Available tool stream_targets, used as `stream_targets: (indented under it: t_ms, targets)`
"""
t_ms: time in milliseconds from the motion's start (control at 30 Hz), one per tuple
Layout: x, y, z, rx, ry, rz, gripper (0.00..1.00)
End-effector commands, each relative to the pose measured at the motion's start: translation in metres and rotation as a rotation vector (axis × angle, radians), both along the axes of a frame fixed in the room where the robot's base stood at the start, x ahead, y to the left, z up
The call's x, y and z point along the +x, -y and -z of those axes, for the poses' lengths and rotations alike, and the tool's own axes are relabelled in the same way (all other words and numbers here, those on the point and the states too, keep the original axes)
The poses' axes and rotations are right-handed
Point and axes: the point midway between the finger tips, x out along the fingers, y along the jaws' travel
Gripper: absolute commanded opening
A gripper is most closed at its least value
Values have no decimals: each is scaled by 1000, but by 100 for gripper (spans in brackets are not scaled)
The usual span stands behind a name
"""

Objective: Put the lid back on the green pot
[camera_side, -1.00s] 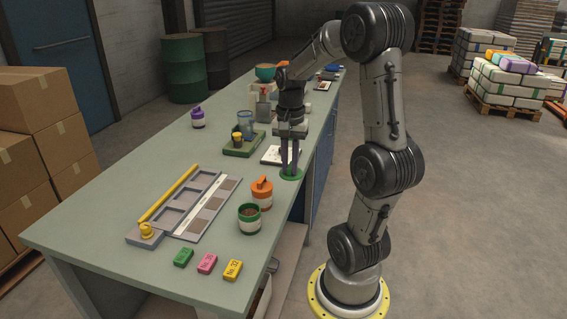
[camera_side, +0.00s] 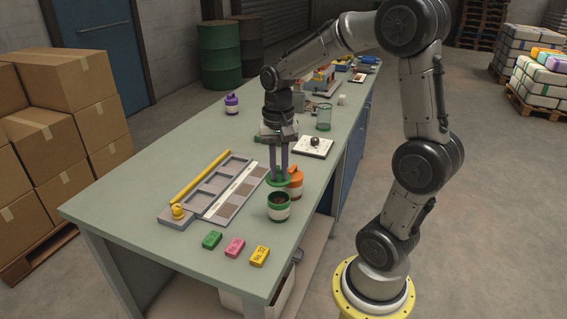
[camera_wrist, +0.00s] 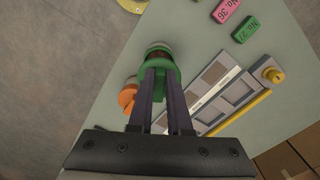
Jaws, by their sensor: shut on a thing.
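The green pot (camera_side: 278,208) stands on the bench, open at the top, with a green rim, pale body and dark contents. My gripper (camera_side: 279,174) points down and is shut on the green lid (camera_side: 278,183). The lid is just behind and above the pot's rim in the side view; the exact gap is hard to tell. In the wrist view the lid (camera_wrist: 155,75) covers part of the pot (camera_wrist: 158,49), whose far rim shows beyond it. My fingers hide part of the lid.
An orange-lidded pot (camera_side: 296,184) stands close beside the lid, partly hidden. A grey tray (camera_side: 215,188) with a yellow bar lies to the left. Green, pink and yellow blocks (camera_side: 235,247) lie near the front edge.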

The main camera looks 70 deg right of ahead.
Motion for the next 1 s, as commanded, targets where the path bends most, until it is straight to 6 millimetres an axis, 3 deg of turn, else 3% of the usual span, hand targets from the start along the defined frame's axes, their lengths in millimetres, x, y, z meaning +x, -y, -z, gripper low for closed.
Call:
stream_targets:
  t_ms: [500,1000]
  targets:
    - [-1,0,44,1,-2,2,0]
    - [0,0,52,0,0,2,0]
